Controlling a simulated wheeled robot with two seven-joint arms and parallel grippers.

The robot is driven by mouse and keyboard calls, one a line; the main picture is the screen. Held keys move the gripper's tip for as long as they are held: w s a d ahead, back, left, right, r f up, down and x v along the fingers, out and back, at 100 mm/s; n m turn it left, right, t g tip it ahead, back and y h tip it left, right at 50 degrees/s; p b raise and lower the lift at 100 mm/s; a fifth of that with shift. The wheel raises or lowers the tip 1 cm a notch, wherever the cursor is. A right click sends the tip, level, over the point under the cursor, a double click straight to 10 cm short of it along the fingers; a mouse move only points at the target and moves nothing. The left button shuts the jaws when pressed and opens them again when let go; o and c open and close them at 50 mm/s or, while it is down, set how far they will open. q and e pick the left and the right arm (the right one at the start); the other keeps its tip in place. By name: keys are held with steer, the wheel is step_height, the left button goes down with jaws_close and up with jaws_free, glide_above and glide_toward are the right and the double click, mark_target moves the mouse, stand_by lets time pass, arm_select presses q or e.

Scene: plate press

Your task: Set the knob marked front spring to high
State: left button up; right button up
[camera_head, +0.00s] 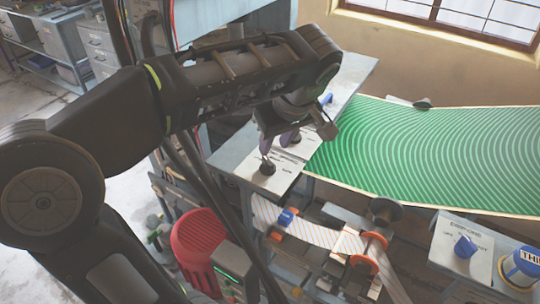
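A grey sloped panel (247,168) with small printed labels lies under my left gripper. Its print is too small to read, so I cannot tell which knob is marked front spring. A dark round knob (267,167) sits near the panel's front end. A second dark knob (295,138) is farther up, partly hidden by the gripper. A blue knob (327,99) is toward the far end. My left gripper (277,144) points down over the panel, its two purplish fingers apart, close to the dark knobs. I cannot tell whether it touches one. My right gripper is out of view.
A green striped board (430,150) stretches right of the panel.

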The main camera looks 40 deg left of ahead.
mark_target(268, 160)
arm_select(q)
steer(key=p+x, duration=0.1)
steer(key=x, duration=0.6)
steer(key=shift+f, duration=0.25)
steer(key=shift+c, duration=0.4)
jaws_close()
